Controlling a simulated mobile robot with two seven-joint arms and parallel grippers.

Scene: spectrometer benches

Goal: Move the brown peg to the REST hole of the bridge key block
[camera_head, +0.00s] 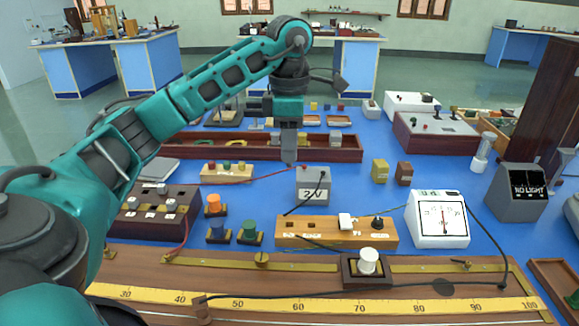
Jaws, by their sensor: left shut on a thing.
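My left gripper (289,150) points down over the middle of the bench, in front of the grey 2V cell's back edge in the picture. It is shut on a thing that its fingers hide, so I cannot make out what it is. I see no clearly brown peg apart from it. A long orange-wood block (335,238), which looks like the bridge key block, lies nearer to me and lower in the picture. It has dark holes at its left, a white piece and a black knob on top. Its labels are too small to read. My right gripper is not in view.
The grey 2V cell (314,190) stands below the gripper. A small wooden block with coloured pegs (227,174) is to the left. The white dial meter (438,226) stands right of the orange block. The metre bridge (320,305) spans the front, with black leads crossing.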

